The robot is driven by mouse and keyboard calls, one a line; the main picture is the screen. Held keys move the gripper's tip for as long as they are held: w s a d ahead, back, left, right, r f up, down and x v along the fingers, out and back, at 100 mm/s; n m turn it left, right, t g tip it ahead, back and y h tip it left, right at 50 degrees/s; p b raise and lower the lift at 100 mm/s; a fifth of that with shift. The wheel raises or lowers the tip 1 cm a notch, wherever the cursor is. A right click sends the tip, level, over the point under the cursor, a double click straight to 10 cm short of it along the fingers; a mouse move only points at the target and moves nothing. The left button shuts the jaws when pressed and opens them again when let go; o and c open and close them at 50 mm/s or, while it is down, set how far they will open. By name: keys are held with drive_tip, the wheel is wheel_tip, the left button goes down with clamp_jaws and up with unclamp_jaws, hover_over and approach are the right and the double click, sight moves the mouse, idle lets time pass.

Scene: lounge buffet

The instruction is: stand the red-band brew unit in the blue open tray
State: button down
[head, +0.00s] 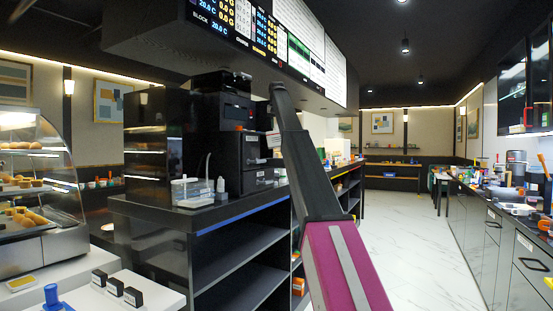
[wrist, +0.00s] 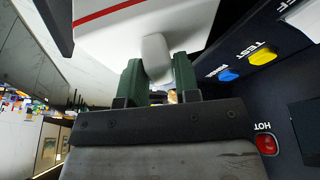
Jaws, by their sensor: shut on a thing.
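In the wrist view my gripper (wrist: 158,70) has green fingers shut on the pale handle of the red-band brew unit (wrist: 110,37). The unit is a white body with a red stripe across it, and its upper part is cut off by the frame edge. It is held in front of the fingers, close beside a dark machine panel. I cannot pick out the blue open tray in either view.
A dark panel (wrist: 245,95) with blue and yellow buttons and a red switch (wrist: 266,144) is close at the right in the wrist view. In the head view a black machine (head: 222,125) stands on the dark counter (head: 150,209). The marble aisle (head: 410,225) is clear.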

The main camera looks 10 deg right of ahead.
drive_tip(key=shift+a+r, duration=0.1)
drive_tip(key=shift+r, duration=4.25)
